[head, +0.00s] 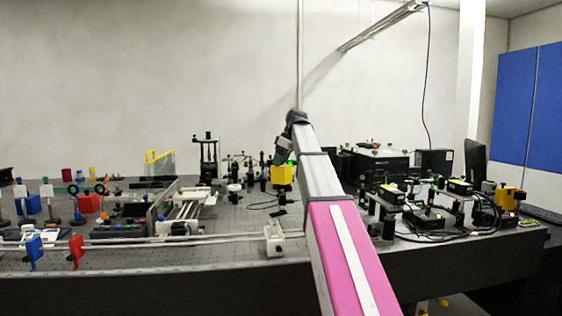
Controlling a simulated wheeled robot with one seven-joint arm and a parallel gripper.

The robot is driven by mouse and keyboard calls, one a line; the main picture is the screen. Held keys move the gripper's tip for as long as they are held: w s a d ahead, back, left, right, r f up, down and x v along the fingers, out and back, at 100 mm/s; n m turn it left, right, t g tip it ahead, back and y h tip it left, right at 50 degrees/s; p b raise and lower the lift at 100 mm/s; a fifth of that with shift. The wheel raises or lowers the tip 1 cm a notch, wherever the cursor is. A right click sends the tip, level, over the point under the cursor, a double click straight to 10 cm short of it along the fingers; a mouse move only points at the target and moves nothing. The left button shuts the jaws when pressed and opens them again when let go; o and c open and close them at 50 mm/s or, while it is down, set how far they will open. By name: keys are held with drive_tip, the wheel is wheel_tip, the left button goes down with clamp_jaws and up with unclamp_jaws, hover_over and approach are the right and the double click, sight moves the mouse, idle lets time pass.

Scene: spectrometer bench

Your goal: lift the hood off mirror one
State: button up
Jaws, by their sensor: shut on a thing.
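My arm reaches over the bench (215,250) from the front, and its dark wrist bends down at the far end. My gripper (283,160) is shut on a yellow block-shaped hood (282,175), at its top. The hood looks upright, in the middle of the bench among small posts. A dark post shows just below the hood. I cannot tell whether the hood still touches its mount. The mirror itself is hidden, and my gripper's fingers are small and partly hidden.
Several optics posts (235,170) stand close left of the hood. A white rail assembly (190,205) and blue and red blocks (34,250) are farther left. Black boxes (382,170) and cabled optics (430,215) crowd the right. Space above the bench is open.

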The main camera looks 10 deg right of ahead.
drive_tip(key=shift+r, duration=0.35)
drive_tip(key=c, duration=0.6)
drive_tip(key=shift+w+r, duration=0.1)
drive_tip(key=shift+r, duration=1.45)
clamp_jaws()
drive_tip(key=shift+w, duration=0.1)
drive_tip(key=shift+w+g, duration=0.1)
drive_tip(key=shift+g, duration=0.3)
drive_tip(key=shift+r, duration=0.15)
drive_tip(key=shift+r, duration=0.8)
